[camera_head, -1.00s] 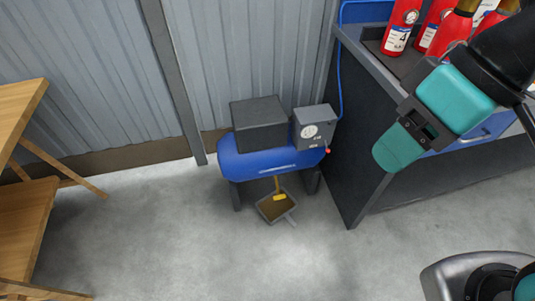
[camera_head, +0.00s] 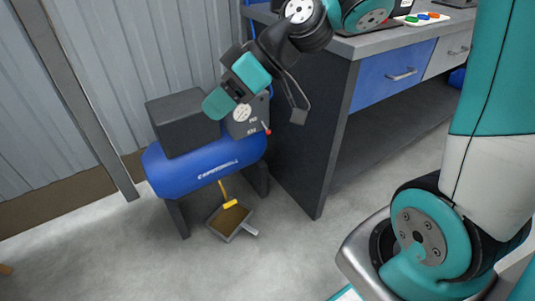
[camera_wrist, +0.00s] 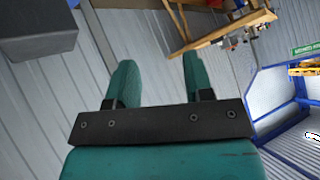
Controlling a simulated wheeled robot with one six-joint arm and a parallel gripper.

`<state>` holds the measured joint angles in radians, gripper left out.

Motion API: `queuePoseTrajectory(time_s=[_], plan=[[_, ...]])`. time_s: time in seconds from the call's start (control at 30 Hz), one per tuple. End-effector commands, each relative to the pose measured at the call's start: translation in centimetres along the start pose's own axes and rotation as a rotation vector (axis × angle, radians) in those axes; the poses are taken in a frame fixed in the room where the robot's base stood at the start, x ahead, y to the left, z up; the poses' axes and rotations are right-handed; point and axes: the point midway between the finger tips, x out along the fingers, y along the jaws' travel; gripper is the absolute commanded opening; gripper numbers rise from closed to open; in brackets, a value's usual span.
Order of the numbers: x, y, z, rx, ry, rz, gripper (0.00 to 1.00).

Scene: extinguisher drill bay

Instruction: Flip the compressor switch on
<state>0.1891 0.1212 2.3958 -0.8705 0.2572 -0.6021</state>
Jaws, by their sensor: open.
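The compressor has a blue tank (camera_head: 205,165) on dark legs, by the corrugated wall. A dark box (camera_head: 180,120) sits on top of it. Beside that is a grey control box (camera_head: 243,113) with a round gauge, partly hidden by my gripper. A small red-tipped part (camera_head: 267,130) sticks out at its lower right; whether it is the switch, and its position, I cannot tell. My gripper (camera_head: 213,103) is open and appears in front of the gap between the two boxes. In the wrist view its fingers (camera_wrist: 158,68) are apart with nothing between them.
A workbench (camera_head: 310,130) with a blue drawer stands right of the compressor. A dustpan (camera_head: 230,219) with a yellow-handled brush lies on the floor below the tank. The wrist view shows a wooden table (camera_wrist: 215,35) and a blue frame (camera_wrist: 280,70).

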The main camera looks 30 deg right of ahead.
Motion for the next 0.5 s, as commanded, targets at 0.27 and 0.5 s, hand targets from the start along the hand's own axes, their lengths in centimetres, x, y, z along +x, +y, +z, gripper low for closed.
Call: queuePoseTrajectory(time_s=[0.27, 0.5], plan=[[6.7, 13.3, 8.6, -0.078, 0.294, 0.138, 0.47], [8.5, 24.4, 17.0, -0.132, 0.518, 0.363, 0.47]])
